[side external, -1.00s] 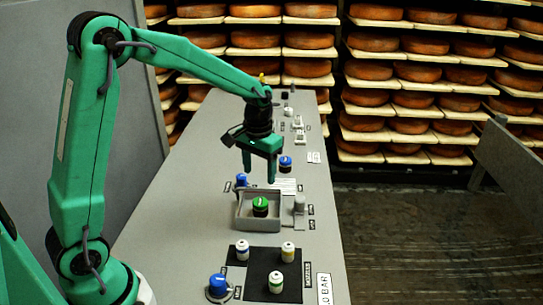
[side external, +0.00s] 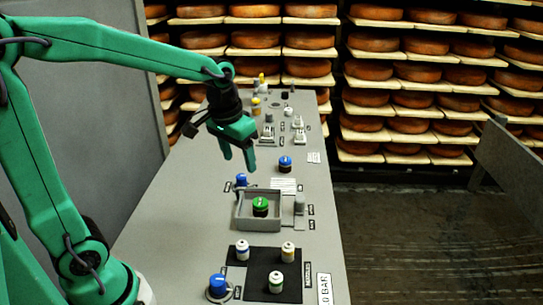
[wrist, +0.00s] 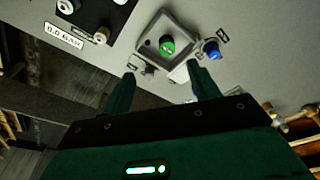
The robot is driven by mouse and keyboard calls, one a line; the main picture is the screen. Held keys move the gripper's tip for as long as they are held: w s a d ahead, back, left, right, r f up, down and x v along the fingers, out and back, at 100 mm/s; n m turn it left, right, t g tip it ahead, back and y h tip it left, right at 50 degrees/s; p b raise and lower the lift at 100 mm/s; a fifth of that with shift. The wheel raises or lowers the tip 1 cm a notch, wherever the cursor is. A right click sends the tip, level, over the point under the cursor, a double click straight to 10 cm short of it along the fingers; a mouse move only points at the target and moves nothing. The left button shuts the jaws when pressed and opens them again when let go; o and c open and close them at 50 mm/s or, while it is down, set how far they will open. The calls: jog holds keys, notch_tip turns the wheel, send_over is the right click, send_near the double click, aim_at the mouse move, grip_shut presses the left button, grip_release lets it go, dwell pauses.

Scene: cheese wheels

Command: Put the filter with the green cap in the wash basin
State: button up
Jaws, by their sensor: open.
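The filter with the green cap (side external: 260,207) has a dark body and stands upright inside the grey square wash basin (side external: 238,222). In the wrist view the green cap (wrist: 167,46) shows inside the basin (wrist: 185,27), beyond my fingertips. My gripper (side external: 238,163) is open and empty, tilted, in the air above and behind the basin, apart from the filter. In the wrist view my gripper (wrist: 162,70) has its two fingers spread with nothing between them.
White jars with coloured markings stand on a black mat (side external: 262,263) in front. A blue-topped knob (side external: 217,285) is at front left. Cheese shelves (side external: 410,75) line the back.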

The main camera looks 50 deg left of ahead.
jog(key=s+d+r+m+t, duration=0.1)
jog(key=s+r+t, duration=0.2)
jog(key=s, duration=1)
jog(key=shift+s+d+r, duration=0.2)
jog(key=shift+d, duration=0.2)
